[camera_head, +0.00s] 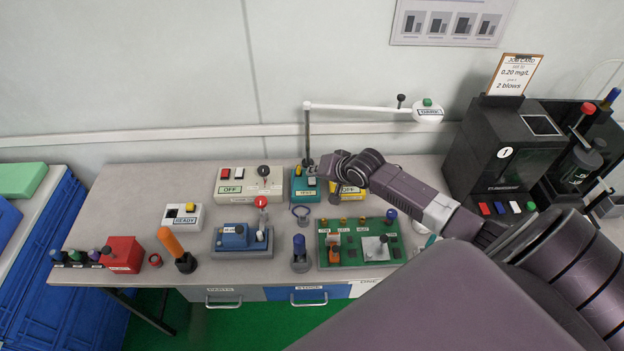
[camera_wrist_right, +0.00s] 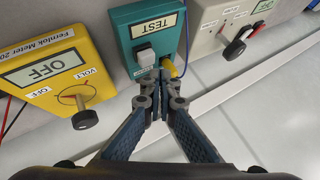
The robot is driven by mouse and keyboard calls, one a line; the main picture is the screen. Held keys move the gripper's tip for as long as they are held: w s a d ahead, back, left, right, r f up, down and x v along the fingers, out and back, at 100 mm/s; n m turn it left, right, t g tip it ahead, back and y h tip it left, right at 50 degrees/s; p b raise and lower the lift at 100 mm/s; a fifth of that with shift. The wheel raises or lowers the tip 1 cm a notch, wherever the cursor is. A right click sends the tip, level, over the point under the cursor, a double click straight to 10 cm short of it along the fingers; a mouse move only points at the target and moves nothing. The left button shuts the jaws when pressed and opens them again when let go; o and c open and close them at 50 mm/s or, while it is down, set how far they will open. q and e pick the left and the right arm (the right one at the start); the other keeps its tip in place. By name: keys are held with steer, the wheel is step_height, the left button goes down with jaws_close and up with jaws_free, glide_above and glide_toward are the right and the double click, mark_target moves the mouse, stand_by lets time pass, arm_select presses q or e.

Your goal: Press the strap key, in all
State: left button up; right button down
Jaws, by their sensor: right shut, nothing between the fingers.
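The teal tester box (camera_head: 303,192) stands at the back of the bench; in the right wrist view the teal box (camera_wrist_right: 140,28) has a display reading TEST. Its pale grey square key (camera_wrist_right: 145,57), probably the strap key, is on its face; no label on it can be read. My right gripper (camera_wrist_right: 162,88) is shut and empty, its fingertips close beside the key, near a yellow plug (camera_wrist_right: 176,68). I cannot tell whether the fingers touch the box. In the head view my right gripper (camera_head: 314,171) partly covers the box. My left gripper is not in view.
A yellow meter (camera_wrist_right: 48,68) reading OFF and a grey box (camera_wrist_right: 222,25) flank the teal box. A white lamp arm (camera_head: 360,108) reaches over the area. A green board (camera_head: 345,262) and a blue device (camera_head: 235,238) stand in front. Bare bench lies at the left back.

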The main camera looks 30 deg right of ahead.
mark_target(314, 181)
steer(key=shift+f, duration=0.1)
steer(key=shift+f, duration=0.3)
steer(key=shift+f, duration=0.6)
stand_by(0.8)
steer(key=shift+r+p, duration=0.9)
steer(key=shift+r, duration=0.05)
step_height(314, 181, up, 5)
steer(key=p, duration=0.5)
steer(key=shift+r+p, duration=0.1)
steer(key=shift+p, duration=0.2)
